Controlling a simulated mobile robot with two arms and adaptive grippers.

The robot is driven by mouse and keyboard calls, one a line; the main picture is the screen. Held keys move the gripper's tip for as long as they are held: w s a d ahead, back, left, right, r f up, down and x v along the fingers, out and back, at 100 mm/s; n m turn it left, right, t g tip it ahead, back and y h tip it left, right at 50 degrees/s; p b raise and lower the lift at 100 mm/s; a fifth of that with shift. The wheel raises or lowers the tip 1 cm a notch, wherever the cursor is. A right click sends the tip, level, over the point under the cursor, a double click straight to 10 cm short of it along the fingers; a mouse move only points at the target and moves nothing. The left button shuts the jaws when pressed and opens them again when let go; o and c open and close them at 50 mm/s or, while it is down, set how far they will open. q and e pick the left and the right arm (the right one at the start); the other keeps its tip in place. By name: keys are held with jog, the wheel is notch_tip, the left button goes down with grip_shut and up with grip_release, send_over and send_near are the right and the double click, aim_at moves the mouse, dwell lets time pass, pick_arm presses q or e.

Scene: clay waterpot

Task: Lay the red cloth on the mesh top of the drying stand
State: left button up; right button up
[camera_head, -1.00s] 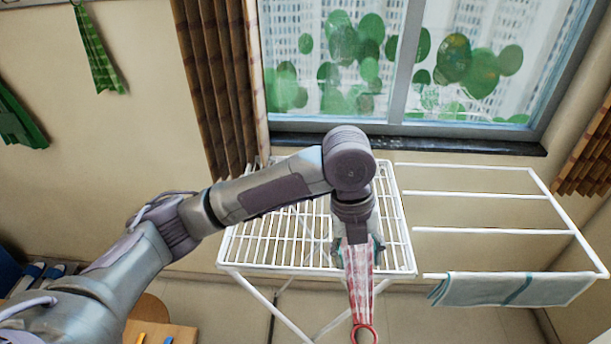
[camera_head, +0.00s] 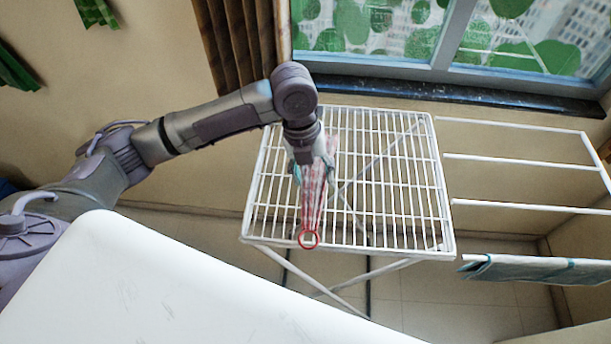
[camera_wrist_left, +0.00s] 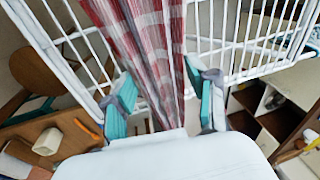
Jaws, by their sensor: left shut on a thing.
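The drying stand's white mesh top (camera_head: 385,200) is in the middle of the head view, and its bars also show in the wrist view (camera_wrist_left: 236,45). My left gripper (camera_head: 306,165) is over the left part of the mesh, shut on the red-and-white checked cloth (camera_head: 314,200). I cannot tell whether the cloth touches the mesh. In the left wrist view the cloth (camera_wrist_left: 140,35) runs up between the fingers (camera_wrist_left: 160,100). My right gripper is not in view.
A side rack with white rails (camera_head: 520,207) extends right from the stand, with a teal-grey cloth (camera_head: 540,270) on its front rail. A window sill (camera_head: 460,98) and brown curtain (camera_head: 238,45) are behind. The mesh right of the gripper is bare.

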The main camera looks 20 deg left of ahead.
aim_at(302, 176)
pick_arm(q)
jog(key=shift+a+f, duration=0.55)
jog(key=shift+a, duration=0.3)
notch_tip(302, 176, down, 4)
jog(key=shift+r+p, duration=0.1)
jog(key=shift+p, duration=0.75)
jog(key=shift+f, duration=0.2)
jog(key=shift+f, duration=0.15)
jog(key=o, duration=1.1)
jog(key=shift+o, duration=0.2)
